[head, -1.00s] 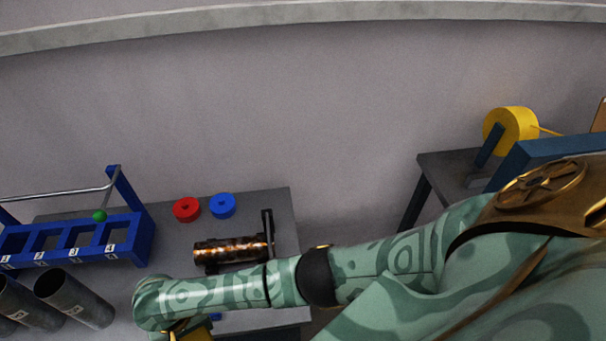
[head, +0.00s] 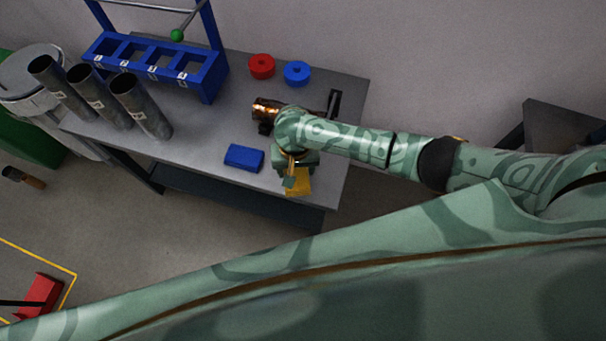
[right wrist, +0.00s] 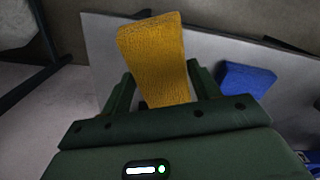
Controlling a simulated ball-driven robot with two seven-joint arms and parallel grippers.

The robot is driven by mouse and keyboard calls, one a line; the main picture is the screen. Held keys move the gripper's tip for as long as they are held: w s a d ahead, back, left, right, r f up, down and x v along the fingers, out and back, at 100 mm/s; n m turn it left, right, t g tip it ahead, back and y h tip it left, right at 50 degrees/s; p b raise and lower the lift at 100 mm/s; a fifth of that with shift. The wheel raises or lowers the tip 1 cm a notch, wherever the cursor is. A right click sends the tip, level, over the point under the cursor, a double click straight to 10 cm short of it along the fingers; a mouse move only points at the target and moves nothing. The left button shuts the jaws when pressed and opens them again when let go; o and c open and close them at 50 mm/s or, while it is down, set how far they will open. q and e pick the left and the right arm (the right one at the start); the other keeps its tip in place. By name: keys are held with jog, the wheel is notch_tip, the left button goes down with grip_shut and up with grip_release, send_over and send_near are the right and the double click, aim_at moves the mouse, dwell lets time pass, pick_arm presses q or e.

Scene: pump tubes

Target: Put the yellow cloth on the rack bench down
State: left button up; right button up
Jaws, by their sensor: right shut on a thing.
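The yellow cloth (head: 299,183) is at the front edge of the grey rack bench (head: 205,127) in the head view. My right gripper (head: 289,177) is shut on it. In the right wrist view the cloth (right wrist: 155,62) stands between the two fingers of my right gripper (right wrist: 164,90), with the bench top (right wrist: 105,50) behind it. I cannot tell whether the cloth touches the bench. My left gripper is not in view.
A blue block-like cloth (head: 244,157) lies on the bench left of my right gripper. A blue rack (head: 150,66), three grey tubes (head: 140,105), a red ring (head: 261,66), a blue ring (head: 297,73) and a copper-coloured cylinder (head: 266,108) are also on it.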

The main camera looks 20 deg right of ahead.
aim_at(303, 174)
jog(key=shift+w+d+f, duration=0.15)
jog(key=shift+d+f, duration=0.2)
jog(key=shift+f, duration=0.15)
jog(key=f+b, duration=0.1)
jog(key=d+f+b, duration=0.1)
jog(key=f+b, duration=0.1)
jog(key=f, duration=0.1)
jog(key=shift+w+d+f, duration=0.1)
jog(key=shift+d, duration=0.15)
jog(key=shift+w+f, duration=0.1)
jog(key=shift+f, duration=0.2)
jog(key=shift+r, duration=0.2)
jog(key=shift+f, duration=0.15)
jog(key=o, duration=0.9)
